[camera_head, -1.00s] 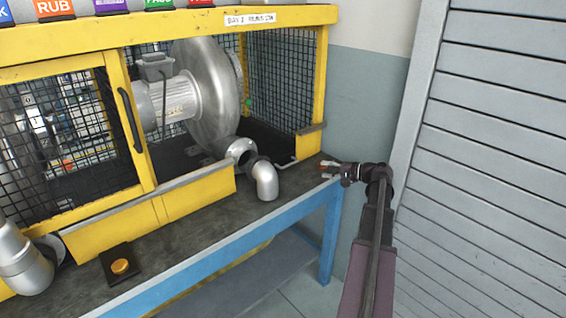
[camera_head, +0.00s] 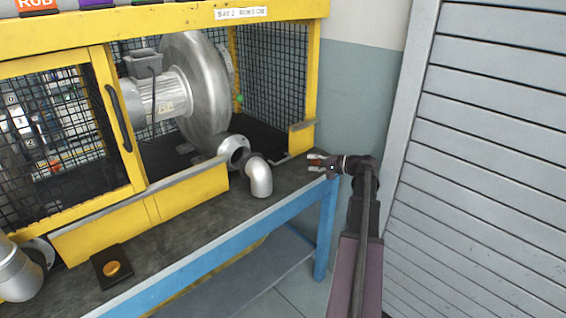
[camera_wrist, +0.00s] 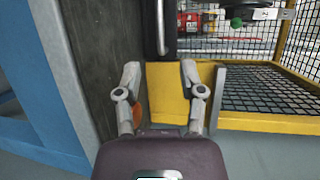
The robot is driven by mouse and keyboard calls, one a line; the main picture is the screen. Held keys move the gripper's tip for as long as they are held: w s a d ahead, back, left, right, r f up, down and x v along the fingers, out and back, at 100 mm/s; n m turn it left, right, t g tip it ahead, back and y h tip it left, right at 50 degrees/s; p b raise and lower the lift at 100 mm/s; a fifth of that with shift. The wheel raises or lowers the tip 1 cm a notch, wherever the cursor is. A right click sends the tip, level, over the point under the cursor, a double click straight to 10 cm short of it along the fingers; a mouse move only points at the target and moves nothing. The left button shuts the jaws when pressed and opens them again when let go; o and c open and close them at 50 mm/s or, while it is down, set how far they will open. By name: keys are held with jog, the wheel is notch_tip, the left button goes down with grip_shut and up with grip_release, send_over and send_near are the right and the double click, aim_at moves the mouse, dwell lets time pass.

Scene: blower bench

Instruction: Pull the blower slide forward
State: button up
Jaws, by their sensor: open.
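The silver blower (camera_head: 200,95) stands inside the yellow cage, its motor at the left and round housing at the right. The black slide floor (camera_head: 262,137) shows under it. A thin silver handle bar (camera_head: 281,160) runs along the slide's front edge, and in the wrist view this handle (camera_wrist: 160,25) lies straight ahead beside a black strip. My gripper (camera_head: 312,162) is open and empty over the bench's right end, right of the handle and apart from it. In the wrist view my gripper (camera_wrist: 160,72) has its fingers spread either side of the handle's line.
A silver pipe elbow (camera_head: 259,180) stands on the dark bench top in front of the blower. The yellow cage post (camera_head: 312,75) rises behind my gripper. A grey slatted shutter (camera_head: 480,150) is at the right.

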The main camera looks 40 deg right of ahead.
aim_at(284, 161)
jog(key=b+x, duration=0.2)
jog(key=x, duration=0.9)
jog(key=shift+w+a, duration=0.2)
jog(key=shift+w, duration=0.15)
grip_shut()
